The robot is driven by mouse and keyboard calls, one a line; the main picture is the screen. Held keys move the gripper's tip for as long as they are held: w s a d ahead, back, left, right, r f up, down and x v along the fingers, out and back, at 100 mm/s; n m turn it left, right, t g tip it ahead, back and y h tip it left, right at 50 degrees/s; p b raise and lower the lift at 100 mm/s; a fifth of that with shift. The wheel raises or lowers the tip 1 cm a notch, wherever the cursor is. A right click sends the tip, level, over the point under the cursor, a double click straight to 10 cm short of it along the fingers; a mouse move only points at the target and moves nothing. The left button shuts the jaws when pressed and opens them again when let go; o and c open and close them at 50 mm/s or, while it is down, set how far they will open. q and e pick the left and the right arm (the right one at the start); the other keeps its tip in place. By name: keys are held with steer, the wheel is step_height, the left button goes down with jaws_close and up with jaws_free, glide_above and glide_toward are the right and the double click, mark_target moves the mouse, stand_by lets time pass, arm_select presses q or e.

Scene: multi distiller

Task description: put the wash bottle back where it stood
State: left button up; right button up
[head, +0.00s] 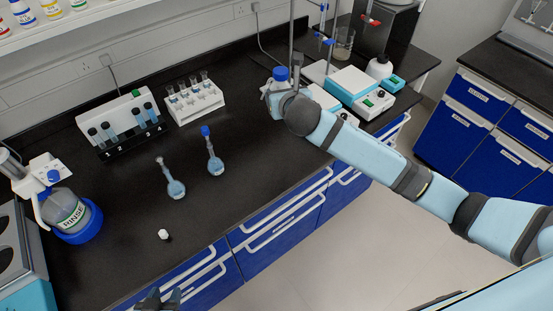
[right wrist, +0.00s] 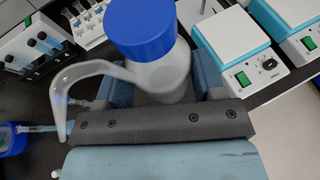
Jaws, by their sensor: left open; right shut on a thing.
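The wash bottle is white with a blue screw cap and a bent, translucent spout. In the right wrist view the wash bottle (right wrist: 165,72) sits between the fingers of my right gripper (right wrist: 160,95), which is shut on it. In the head view its blue cap (head: 281,74) shows above my right gripper (head: 277,104), over the back right part of the bench. My arm hides most of the bottle there, and I cannot tell whether its base touches the bench. My left gripper (head: 160,298) is open and empty at the bottom edge of the head view.

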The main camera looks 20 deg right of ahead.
steer(key=shift+w+a, duration=0.35)
steer(key=shift+w, duration=0.25)
steer(key=shift+w+a+f, duration=0.15)
steer(key=shift+f, duration=0.15)
step_height(320, 180, down, 19)
steer(key=shift+f+b, duration=0.1)
steer(key=shift+b, duration=0.3)
steer(key=shift+f, duration=0.1)
steer(key=o, duration=0.7)
steer(key=shift+o, duration=0.2)
